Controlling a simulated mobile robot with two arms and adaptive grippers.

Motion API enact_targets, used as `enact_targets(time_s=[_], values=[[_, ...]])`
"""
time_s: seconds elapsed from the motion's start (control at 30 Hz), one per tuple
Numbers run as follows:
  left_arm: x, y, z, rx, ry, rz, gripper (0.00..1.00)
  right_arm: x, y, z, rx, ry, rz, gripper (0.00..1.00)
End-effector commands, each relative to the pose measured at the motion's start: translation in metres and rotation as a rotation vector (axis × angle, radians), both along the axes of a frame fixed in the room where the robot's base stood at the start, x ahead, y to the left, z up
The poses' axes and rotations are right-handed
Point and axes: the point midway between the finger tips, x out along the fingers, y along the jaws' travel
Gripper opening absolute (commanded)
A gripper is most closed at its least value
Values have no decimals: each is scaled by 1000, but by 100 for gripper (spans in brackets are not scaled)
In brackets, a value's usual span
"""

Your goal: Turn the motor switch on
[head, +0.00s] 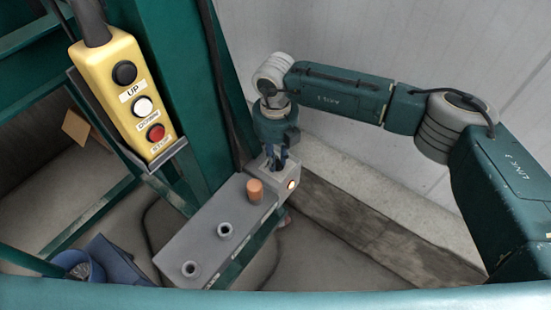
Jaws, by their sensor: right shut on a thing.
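The motor switch appears to be on the small grey box (275,177) at the far end of a long grey panel. An orange-white lamp (291,184) glows on the box's right face. My right gripper (277,163) points down onto the top of this box, its fingers close together. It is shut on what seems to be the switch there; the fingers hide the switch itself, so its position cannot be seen. My left gripper is not in view.
The long grey panel (203,250) carries an orange plug (254,190) and two round sockets. A yellow pendant (124,92) with black, white and red buttons hangs at left by a green post. A wooden beam (375,235) lies right.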

Motion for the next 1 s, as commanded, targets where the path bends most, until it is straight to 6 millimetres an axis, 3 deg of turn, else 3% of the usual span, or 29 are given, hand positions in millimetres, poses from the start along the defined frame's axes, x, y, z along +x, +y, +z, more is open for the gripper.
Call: enact_targets(time_s=[0.5,0.53,0.6,1.0], values=[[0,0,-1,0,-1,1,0,3,-4,0,-5,-3,-33,0],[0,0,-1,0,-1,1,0,3,-4,0,-5,-3,-33,26],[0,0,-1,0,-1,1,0,3,-4,0,-6,-4,-32,38],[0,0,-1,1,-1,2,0,2,-1,9,-2,-3,-24,38]])
